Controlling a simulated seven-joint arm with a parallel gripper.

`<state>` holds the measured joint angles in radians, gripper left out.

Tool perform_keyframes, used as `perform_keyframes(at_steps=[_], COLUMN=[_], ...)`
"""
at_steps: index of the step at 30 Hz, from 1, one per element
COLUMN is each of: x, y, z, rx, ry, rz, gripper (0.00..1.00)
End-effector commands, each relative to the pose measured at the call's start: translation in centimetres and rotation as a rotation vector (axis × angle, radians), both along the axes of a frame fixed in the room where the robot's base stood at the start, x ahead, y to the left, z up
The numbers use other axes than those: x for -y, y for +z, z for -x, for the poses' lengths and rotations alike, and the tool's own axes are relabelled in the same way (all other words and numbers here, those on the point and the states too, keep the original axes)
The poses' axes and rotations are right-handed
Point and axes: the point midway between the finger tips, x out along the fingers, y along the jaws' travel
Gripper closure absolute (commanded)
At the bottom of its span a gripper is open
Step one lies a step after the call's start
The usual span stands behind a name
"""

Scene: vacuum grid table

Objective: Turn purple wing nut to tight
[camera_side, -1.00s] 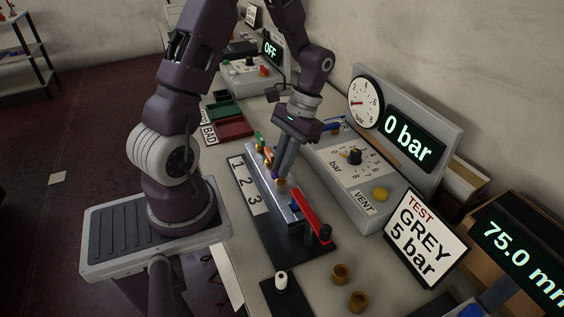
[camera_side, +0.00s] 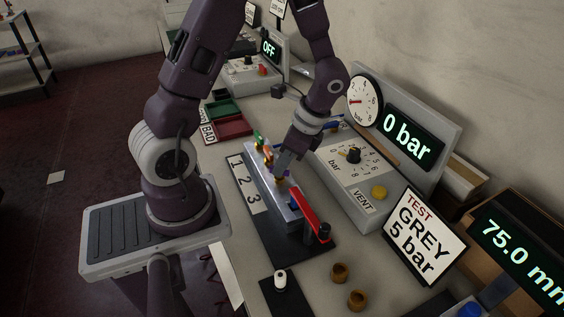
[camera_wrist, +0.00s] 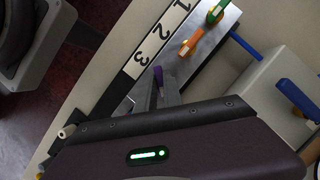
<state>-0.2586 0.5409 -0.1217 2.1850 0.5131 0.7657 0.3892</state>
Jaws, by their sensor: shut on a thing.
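The purple wing nut (camera_wrist: 158,75) shows at my fingertips in the wrist view. In the side view my fingers mostly hide it. It sits on the silver manifold block (camera_side: 291,214) by the number 3 of the label strip. My gripper (camera_wrist: 161,92) is shut on the purple wing nut; in the side view the gripper (camera_side: 281,171) is tilted over the block. The orange wing nut (camera_wrist: 190,46) and the green wing nut (camera_wrist: 215,14) stand farther along the block. How tight the purple nut is cannot be seen.
A red lever (camera_side: 309,213) is at the block's near end. The pressure panel (camera_side: 345,160) reads 0 bar, and a sign (camera_side: 428,236) says "TEST GREY 5 bar". Two brown rings (camera_side: 357,299) and a white-topped peg (camera_side: 281,279) are in front. Green and red trays lie behind.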

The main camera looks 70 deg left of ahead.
Motion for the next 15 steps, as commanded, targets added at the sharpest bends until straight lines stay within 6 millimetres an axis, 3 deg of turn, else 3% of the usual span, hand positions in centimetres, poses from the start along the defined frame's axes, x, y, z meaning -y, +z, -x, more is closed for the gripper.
perform_keyframes(at_steps=[15], x=[0.27], y=[0.05], z=[0.12], rx=[0.005], ry=[-0.490], rz=[-0.001], gripper=[1.00])
